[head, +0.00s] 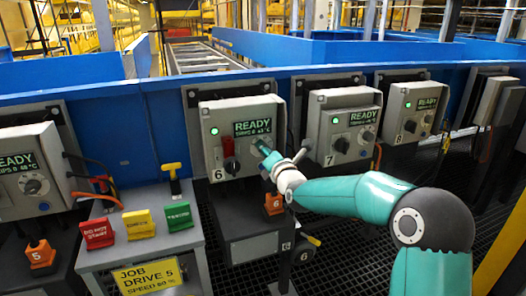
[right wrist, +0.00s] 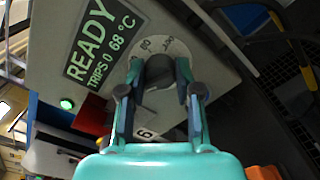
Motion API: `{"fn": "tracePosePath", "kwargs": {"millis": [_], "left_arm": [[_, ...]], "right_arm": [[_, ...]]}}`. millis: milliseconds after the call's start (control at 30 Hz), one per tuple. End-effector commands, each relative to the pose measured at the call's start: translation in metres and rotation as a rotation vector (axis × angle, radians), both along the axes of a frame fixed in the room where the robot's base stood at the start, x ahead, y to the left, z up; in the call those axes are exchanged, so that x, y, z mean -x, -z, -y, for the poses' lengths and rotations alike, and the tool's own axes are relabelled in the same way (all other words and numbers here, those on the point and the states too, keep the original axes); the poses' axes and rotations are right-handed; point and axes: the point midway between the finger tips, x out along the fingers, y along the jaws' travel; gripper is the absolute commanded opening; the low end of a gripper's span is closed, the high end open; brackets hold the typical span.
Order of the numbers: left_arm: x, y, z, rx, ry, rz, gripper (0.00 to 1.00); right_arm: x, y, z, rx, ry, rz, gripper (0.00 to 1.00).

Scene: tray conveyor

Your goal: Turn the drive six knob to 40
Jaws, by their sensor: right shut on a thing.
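The drive six box (head: 213,158) is a grey cabinet marked 6, with a lit green lamp and a display (head: 253,127) reading READY. Its dark speed knob (right wrist: 158,72) sits on a pale round dial (right wrist: 174,47) in the right wrist view. My right gripper (right wrist: 158,84) is shut on this knob, one finger on each side. In the head view my right gripper (head: 268,160) reaches the box's right side and hides most of the knob. The dial setting cannot be read clearly. My left gripper is not in view.
A red switch handle (head: 229,147) is left of the knob. Drive seven (head: 342,130) and drive eight (head: 415,112) stand to the right. A stand holds red, yellow and green blocks and a yellow card (head: 148,278) reading JOB DRIVE 5. An orange tag (head: 273,204) hangs below drive six.

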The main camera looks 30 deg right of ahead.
Motion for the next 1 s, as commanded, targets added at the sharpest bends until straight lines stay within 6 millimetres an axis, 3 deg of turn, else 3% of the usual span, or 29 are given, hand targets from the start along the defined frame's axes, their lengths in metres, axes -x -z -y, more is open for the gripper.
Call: {"fn": "tracePosePath", "kwargs": {"millis": [700, 733, 867, 1000], "left_arm": [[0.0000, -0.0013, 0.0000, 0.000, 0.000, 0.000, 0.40], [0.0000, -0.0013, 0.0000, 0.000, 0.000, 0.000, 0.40], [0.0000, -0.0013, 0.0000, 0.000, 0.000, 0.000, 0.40], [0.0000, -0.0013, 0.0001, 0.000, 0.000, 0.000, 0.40]], "right_arm": [[-0.0009, 0.0037, -0.0028, 0.090, -0.006, -0.030, 0.00], [-0.0009, 0.0037, -0.0028, 0.089, -0.006, -0.030, 0.36], [-0.0007, 0.0029, -0.0021, 0.089, -0.004, -0.028, 0.58], [-0.0005, 0.0019, -0.0014, 0.088, -0.003, -0.026, 0.58]]}}
